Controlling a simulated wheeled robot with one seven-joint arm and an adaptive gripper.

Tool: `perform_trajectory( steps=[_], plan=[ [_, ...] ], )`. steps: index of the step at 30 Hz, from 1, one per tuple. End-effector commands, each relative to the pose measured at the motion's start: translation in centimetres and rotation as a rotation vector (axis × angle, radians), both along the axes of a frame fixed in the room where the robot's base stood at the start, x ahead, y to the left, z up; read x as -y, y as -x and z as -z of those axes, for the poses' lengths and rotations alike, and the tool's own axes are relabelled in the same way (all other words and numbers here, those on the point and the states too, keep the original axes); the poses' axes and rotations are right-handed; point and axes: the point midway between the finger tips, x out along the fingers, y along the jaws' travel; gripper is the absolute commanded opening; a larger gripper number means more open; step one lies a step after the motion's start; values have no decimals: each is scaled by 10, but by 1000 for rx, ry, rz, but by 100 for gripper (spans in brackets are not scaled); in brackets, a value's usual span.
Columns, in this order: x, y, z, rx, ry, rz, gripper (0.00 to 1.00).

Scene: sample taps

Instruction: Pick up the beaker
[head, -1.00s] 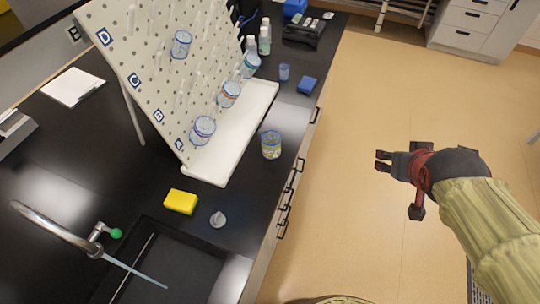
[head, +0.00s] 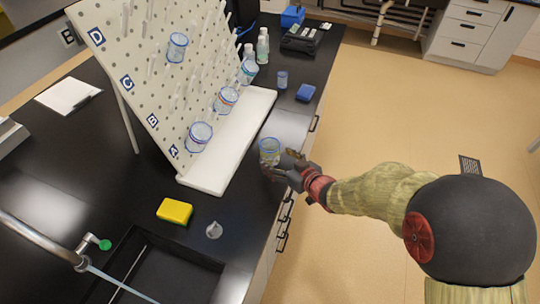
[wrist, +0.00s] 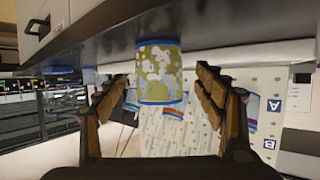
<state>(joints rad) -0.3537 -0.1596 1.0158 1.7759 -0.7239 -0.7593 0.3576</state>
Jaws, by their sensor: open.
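The beaker (head: 268,150) is clear with a blue rim and yellowish, patchy contents or soiling. It stands upright on the black counter near its front edge, right of the white drip tray. My gripper (head: 284,167) is beside it on its lower right in the head view, fingers towards it, and hides part of its lower side. In the wrist view, which is upside down, the beaker (wrist: 160,70) shows between the two open, padded fingers of my gripper (wrist: 162,88). I see no contact with the fingers.
The pegboard (head: 140,60) behind holds several blue-rimmed beakers above the white tray (head: 215,165). A yellow sponge (head: 174,210), a grey stopper-like piece (head: 214,230) and the sink (head: 165,265) are nearer. A small blue-rimmed cup (head: 282,80) and a blue block (head: 305,93) stand farther back.

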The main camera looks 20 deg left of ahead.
Motion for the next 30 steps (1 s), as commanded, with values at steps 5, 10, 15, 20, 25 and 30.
perform_trajectory(
  steps=[5, 10, 15, 20, 25, 30],
  plan=[
    [-16, -14, 11, 1, 1, 1, 70],
    [-31, -27, 19, 0, 1, 1, 70],
    [-35, -32, 20, -1, 1, 2, 70],
    [-35, -32, 19, 0, 1, 3, 70],
    [-35, -32, 19, 0, 1, 3, 60],
    [-35, -32, 19, 0, 1, 3, 51]
  ],
)
